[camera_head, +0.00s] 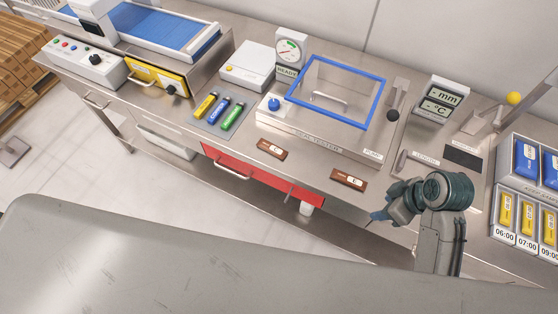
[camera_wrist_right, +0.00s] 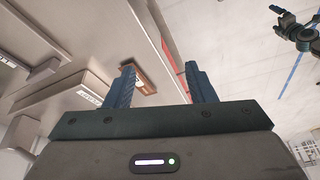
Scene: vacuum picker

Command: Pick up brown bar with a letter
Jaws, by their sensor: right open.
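Two brown bars with pale letter labels lie flat on the steel bench front, the left bar (camera_head: 272,149) above the red drawer and the right bar (camera_head: 348,180) further right. The letters are too small to read surely. My right gripper (camera_head: 371,220) is open and empty, off the bench's front edge, below and right of the right bar. In the right wrist view, a brown bar (camera_wrist_right: 146,80) shows beyond the open fingers (camera_wrist_right: 162,80), nearer the left finger and apart from it. A dark arm part, likely my left, shows at that view's upper right; its jaws are unclear.
A tester box with a blue-framed clear lid (camera_head: 335,91) stands behind the bars. Blue, yellow and green pieces lie on a grey mat (camera_head: 200,118). The red drawer (camera_head: 262,180) is below the bench edge. A rack (camera_head: 501,181) stands at right.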

